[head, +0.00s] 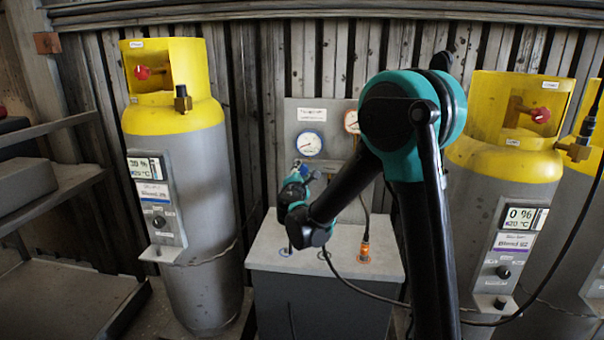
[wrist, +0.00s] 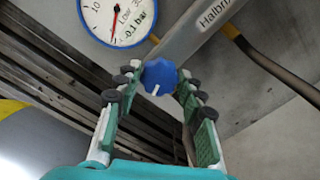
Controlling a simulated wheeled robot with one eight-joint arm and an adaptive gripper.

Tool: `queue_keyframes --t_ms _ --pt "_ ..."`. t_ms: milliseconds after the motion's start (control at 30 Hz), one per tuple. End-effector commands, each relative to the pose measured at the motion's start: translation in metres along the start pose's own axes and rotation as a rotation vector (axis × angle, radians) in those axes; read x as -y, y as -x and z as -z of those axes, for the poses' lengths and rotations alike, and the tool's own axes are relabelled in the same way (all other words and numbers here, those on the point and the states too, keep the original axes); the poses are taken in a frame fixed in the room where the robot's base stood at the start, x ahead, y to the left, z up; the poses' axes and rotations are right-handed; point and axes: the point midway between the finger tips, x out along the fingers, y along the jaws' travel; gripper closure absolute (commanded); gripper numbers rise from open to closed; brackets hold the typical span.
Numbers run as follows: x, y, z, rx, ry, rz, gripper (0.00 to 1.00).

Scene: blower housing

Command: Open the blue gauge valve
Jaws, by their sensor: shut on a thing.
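The blue valve knob (wrist: 160,77) with a white mark shows in the wrist view, between the tips of my gripper (wrist: 155,92). The green padded fingers stand on both sides of the knob and are shut on it. The white mark points down and slightly left in that view. The blue-rimmed gauge (wrist: 118,18) is just above it, its red needle near the bottom by "-0.1 bar". In the head view the blue gauge (head: 309,143) is on the grey panel, and my gripper (head: 300,172) is just below it. The knob is hidden or too small to tell there.
A red-rimmed gauge (head: 351,121) sits right of the blue one, partly behind my arm. Yellow-topped cylinders stand left (head: 178,190) and right (head: 502,185). A grey cabinet (head: 270,255) with hose fittings is below the panel. A black cable (head: 365,292) crosses in front.

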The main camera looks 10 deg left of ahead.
Motion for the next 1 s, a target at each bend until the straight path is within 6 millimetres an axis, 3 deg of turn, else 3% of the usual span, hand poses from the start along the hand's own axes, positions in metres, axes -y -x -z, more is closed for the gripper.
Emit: queue_keyframes --t_ms 200,233,400,767,1000 --pt "0.0 0.001 0.001 -0.002 -0.003 0.0 0.9" --pt "0.0 0.001 0.001 -0.002 -0.003 0.0 0.6" --pt "0.0 0.001 0.001 -0.002 -0.003 0.0 0.4" --pt "0.0 0.005 0.001 -0.001 -0.002 0.0 0.4" --pt "-0.001 0.043 0.001 -0.004 -0.002 -0.002 0.4"
